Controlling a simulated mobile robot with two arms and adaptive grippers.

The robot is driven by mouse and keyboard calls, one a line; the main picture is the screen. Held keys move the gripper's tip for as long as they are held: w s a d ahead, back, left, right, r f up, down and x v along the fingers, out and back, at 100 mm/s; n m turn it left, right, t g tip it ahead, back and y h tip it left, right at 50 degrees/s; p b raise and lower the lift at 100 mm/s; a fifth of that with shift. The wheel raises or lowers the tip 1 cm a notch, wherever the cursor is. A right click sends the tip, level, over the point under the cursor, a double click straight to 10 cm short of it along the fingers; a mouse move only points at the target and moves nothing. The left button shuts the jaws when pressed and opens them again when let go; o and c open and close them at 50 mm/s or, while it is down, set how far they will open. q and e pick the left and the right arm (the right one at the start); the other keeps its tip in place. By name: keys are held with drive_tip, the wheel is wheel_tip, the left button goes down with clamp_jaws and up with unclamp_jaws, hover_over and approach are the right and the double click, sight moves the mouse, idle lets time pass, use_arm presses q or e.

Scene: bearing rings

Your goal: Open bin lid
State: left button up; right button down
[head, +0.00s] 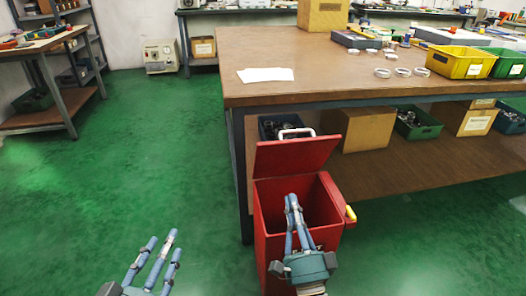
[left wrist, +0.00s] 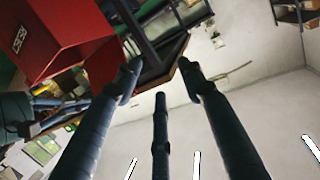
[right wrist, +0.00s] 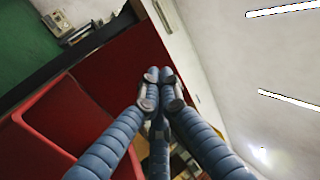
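The red bin (head: 275,222) stands on the floor at the table's near corner. Its red lid (head: 290,155) is raised and leans back behind the opening, with a white handle (head: 296,132) at its top edge. My right gripper (head: 292,202) is in front of the lid, over the bin opening. Its fingertips are together in the right wrist view (right wrist: 158,76), with nothing visible between them and the red lid (right wrist: 120,65) beyond. My left gripper (head: 160,245) is low at the left, away from the bin, its fingers spread and empty; the left wrist view shows the bin (left wrist: 60,35).
A large brown table (head: 330,70) with a lower shelf stands behind and right of the bin, holding white rings (head: 403,72) and yellow and green bins. A yellow part (head: 350,214) sticks out at the bin's right side. The green floor (head: 130,150) at left is clear.

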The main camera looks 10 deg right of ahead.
sight(280, 146)
drive_tip(key=b+x, duration=0.1)
drive_tip(key=x, duration=1.2)
drive_tip(key=shift+r, duration=0.1)
use_arm(q)
wheel_tip(280, 146, up, 8)
drive_tip(key=d+t+h, duration=0.1)
drive_tip(key=t, duration=0.2)
drive_tip(key=shift+w+t, duration=0.15)
drive_tip(key=shift+t, duration=0.25)
use_arm(e)
drive_tip(key=shift+w+r, duration=0.2)
drive_tip(key=shift+w, duration=0.25)
